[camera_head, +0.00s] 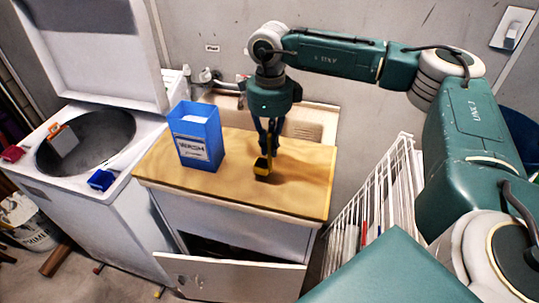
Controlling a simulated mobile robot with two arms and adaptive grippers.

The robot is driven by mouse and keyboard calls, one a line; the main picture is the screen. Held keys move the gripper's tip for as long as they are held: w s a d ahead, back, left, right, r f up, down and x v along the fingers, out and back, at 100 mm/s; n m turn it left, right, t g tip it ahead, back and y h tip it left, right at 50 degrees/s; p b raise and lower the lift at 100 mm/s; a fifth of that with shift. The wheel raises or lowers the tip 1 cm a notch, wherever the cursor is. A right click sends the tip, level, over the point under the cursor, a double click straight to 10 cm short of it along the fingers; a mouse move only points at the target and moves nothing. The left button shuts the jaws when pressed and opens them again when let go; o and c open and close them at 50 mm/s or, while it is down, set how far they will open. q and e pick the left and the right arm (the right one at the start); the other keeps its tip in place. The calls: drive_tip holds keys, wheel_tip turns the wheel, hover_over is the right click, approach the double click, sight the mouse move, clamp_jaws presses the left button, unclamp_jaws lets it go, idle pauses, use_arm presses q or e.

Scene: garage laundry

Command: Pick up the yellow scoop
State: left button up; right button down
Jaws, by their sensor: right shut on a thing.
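The yellow scoop (262,165) is at the wooden countertop, right of the blue box, with a dark front face. My right gripper (266,152) points down from above and is shut on the scoop. I cannot tell whether the scoop touches the counter or is just above it. My left gripper is not in view.
The blue box (196,137), open at the top, stands on the wooden counter (300,190). A white top-loading washer (125,190) with its lid raised is at the left. A white wire rack (372,200) stands at the right.

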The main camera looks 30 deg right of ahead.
wheel_tip(320, 180, up, 17)
drive_tip(key=b, duration=0.2)
drive_tip(key=shift+f, duration=0.15)
